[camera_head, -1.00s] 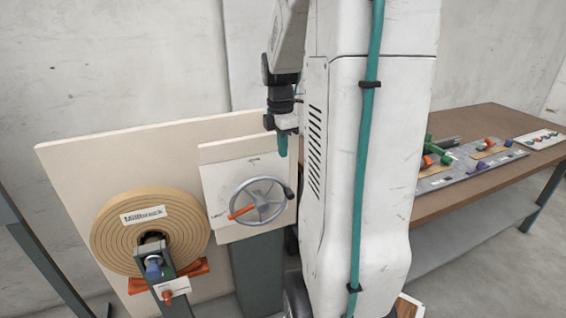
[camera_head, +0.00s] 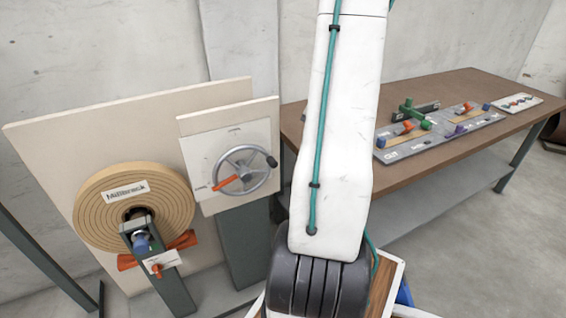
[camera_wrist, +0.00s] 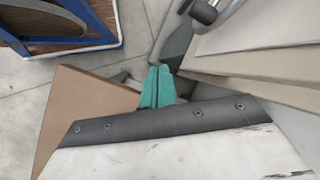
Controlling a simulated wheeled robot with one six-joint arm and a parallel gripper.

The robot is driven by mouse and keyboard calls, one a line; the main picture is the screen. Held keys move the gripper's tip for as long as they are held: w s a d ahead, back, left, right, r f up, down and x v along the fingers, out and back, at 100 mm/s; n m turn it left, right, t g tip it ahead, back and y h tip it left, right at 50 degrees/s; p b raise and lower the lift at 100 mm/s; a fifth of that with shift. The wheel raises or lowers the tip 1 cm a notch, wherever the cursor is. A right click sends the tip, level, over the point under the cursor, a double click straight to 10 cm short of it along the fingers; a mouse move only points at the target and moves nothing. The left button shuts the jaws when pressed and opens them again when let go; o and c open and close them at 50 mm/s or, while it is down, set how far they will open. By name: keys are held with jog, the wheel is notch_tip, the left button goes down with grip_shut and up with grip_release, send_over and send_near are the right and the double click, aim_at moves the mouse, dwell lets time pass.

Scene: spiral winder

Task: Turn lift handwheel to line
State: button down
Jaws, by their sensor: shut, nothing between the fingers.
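The lift handwheel (camera_head: 244,174) is a grey spoked wheel on a pale upright panel (camera_head: 197,150) in the head view. Its dark knob (camera_head: 271,161) is at the right of the rim. An orange pointer (camera_head: 226,184) reaches lower left towards small marks at the panel's left; whether it meets a line is too small to tell. My gripper (camera_wrist: 158,72) shows only in the wrist view, its teal fingers shut and empty. Part of the grey wheel and the knob (camera_wrist: 205,11) appear above and right of the fingers, apart from them.
A tan spiral roll (camera_head: 95,215) with orange parts stands left of the handwheel. A brown workbench (camera_head: 440,165) with a grey fixture board (camera_head: 455,143) is at the right. My white arm link fills the middle of the head view.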

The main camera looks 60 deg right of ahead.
jog(key=w+a+f+m, duration=0.4)
jog(key=w+a+m, duration=0.1)
jog(key=a+m, duration=0.1)
jog(key=shift+w+a+f+m+t, duration=0.3)
jog(key=shift+a+f+m, duration=0.1)
jog(key=shift+m, duration=0.5)
jog(key=shift+r, duration=0.1)
jog(key=shift+w+a+r, duration=0.15)
jog(key=shift+a+r, duration=0.15)
jog(key=shift+r, duration=0.2)
jog(key=shift+d, duration=0.1)
